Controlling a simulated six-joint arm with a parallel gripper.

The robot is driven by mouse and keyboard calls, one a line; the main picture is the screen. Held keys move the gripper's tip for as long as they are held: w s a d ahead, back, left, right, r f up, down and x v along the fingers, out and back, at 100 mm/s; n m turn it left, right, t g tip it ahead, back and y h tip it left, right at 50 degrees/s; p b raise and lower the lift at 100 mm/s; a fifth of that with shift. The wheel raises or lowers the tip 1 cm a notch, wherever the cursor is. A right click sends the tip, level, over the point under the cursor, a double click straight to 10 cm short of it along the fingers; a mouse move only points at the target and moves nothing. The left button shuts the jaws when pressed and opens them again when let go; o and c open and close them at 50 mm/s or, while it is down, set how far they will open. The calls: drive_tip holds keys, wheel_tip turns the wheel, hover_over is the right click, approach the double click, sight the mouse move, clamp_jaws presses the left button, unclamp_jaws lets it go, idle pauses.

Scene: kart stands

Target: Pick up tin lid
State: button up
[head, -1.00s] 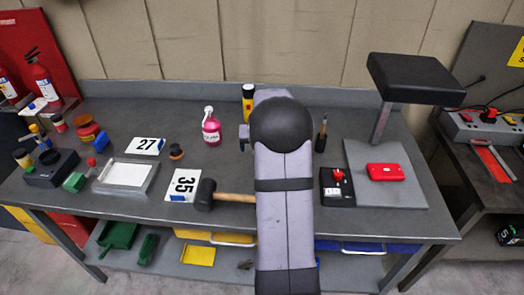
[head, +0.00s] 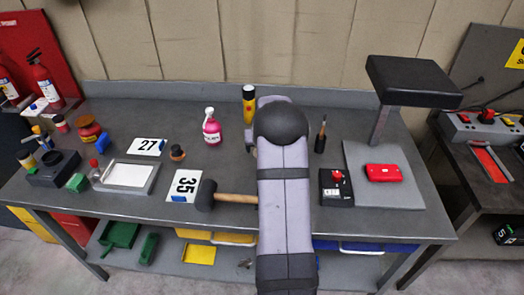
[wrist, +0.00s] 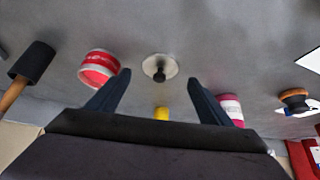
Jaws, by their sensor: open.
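I cannot tell how high the fingers are above the bench. In the head view my arm hides the lid, the red tin and most of my gripper.
A mallet (head: 207,194) lies left of my arm. A pink bottle (head: 212,130) and a yellow-and-black torch (head: 249,104) stand behind. A screwdriver (head: 321,136) and a black switch box (head: 336,190) are right of the arm. The bench's middle left holds number cards.

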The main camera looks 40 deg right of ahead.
drive_tip(key=shift+p+x, duration=0.65)
drive_tip(key=shift+x, duration=1.15)
drive_tip(key=c, duration=1.1)
